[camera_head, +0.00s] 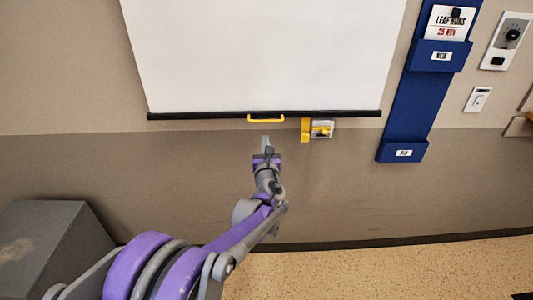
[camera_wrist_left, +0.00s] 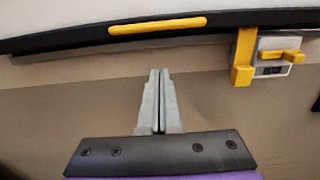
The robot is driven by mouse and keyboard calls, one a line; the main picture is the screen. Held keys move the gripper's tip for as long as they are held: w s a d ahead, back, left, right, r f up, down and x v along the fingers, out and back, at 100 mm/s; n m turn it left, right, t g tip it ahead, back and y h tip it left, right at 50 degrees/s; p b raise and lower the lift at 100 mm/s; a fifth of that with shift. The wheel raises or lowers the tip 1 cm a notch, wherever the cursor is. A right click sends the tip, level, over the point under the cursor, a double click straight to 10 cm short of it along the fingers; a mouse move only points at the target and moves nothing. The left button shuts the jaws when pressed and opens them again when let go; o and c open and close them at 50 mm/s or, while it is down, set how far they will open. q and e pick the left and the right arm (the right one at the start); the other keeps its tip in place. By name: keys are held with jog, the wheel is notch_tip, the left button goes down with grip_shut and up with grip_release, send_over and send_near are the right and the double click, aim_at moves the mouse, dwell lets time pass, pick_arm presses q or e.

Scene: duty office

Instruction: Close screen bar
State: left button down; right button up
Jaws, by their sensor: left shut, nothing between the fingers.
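A white pull-down screen (camera_head: 262,55) hangs on the wall with a black bar (camera_head: 200,115) along its lower edge. A yellow handle (camera_head: 266,118) sits at the middle of the bar; it also shows at the top of the left wrist view (camera_wrist_left: 157,25). Just right of it, a yellow hook and latch on a grey plate (camera_head: 322,129) is fixed to the wall, also in the left wrist view (camera_wrist_left: 280,56). My left gripper (camera_head: 265,141) is shut and empty, below the handle and apart from it. My right gripper is not in view.
A blue wall holder (camera_head: 420,95) with papers hangs right of the screen. A control panel (camera_head: 506,41) and a switch (camera_head: 478,99) are farther right. A grey box (camera_head: 50,245) stands at lower left.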

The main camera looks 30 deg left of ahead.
pick_arm(q)
notch_tip(320, 180, up, 4)
jog(key=shift+w+a+f, duration=0.1)
jog(key=shift+w, duration=0.05)
jog(key=shift+p, duration=0.3)
